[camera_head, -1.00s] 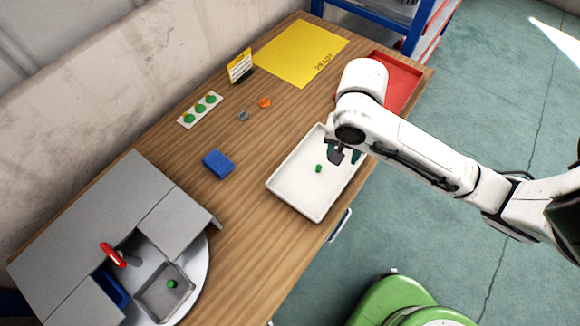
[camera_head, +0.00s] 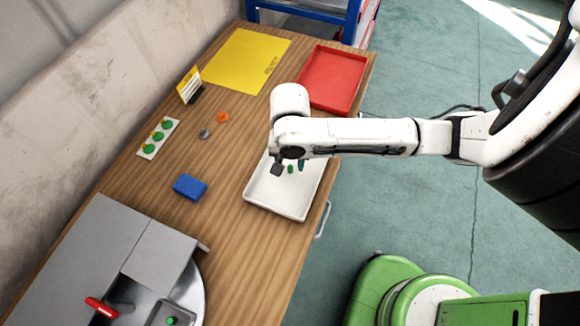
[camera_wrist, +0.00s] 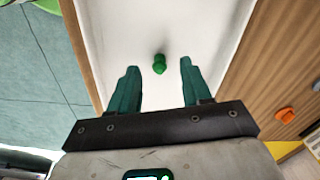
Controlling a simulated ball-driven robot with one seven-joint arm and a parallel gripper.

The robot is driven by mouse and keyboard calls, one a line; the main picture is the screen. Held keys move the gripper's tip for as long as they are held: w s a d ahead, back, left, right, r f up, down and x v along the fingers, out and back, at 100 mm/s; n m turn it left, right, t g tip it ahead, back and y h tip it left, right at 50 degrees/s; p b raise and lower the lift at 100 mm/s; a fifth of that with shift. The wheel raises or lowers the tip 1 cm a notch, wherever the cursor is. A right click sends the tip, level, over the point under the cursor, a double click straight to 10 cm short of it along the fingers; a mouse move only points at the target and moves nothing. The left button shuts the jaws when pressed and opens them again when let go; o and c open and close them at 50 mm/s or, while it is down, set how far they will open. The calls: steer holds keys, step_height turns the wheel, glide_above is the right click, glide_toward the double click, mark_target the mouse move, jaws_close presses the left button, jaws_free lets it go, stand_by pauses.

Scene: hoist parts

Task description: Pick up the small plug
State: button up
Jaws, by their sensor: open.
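A small green plug (camera_head: 291,169) lies in the white tray (camera_head: 262,195) on the wooden table. In the wrist view the plug (camera_wrist: 159,64) shows between the lines of the two green fingers, near their tips, with the white tray floor around it. My gripper (camera_wrist: 160,68) is open and empty. In the head view my gripper (camera_head: 287,166) hangs over the tray, close to the plug. I cannot tell the exact height of the fingertips above the tray. My arm hides the tray's far end in the head view.
A red tray (camera_head: 345,75) and a yellow mat (camera_head: 247,60) lie at the back. A blue block (camera_head: 190,187), an orange piece (camera_head: 222,117) and a white card with green pieces (camera_head: 158,139) lie left. A grey basin unit (camera_head: 165,250) stands front left.

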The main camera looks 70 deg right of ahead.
steer(key=shift+f, duration=0.95)
jaws_close()
